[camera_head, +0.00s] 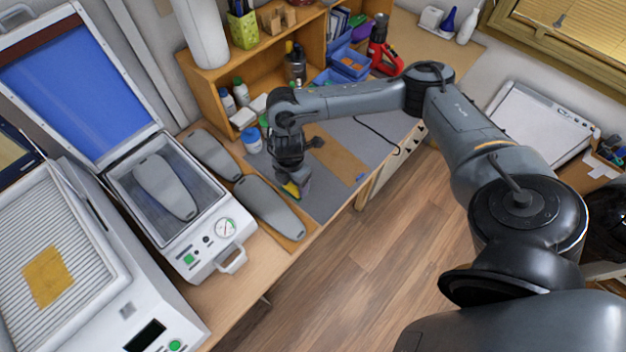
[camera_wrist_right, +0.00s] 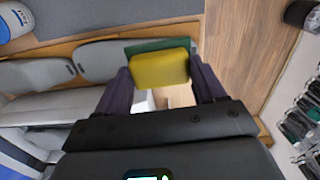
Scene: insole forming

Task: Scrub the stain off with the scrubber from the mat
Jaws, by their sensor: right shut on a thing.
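My right gripper (camera_head: 293,186) is shut on the scrubber (camera_head: 291,190), a small yellow and green sponge block. In the right wrist view the scrubber (camera_wrist_right: 160,69) sits between the two fingers, yellow side toward the camera and green layer behind. The gripper points down over the left part of the grey mat (camera_head: 325,193), near a grey insole form (camera_head: 268,208). I cannot tell whether the scrubber touches the mat. I cannot make out a stain in either view. My left gripper is not in view.
A white press with a gauge (camera_head: 225,230) and a blue-lined lid (camera_head: 80,82) stands at left. A wooden shelf (camera_head: 208,95) backs the bench. A blue-capped jar (camera_head: 252,140), a brown sheet (camera_head: 338,152) and a red tool (camera_head: 386,62) lie around the mat.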

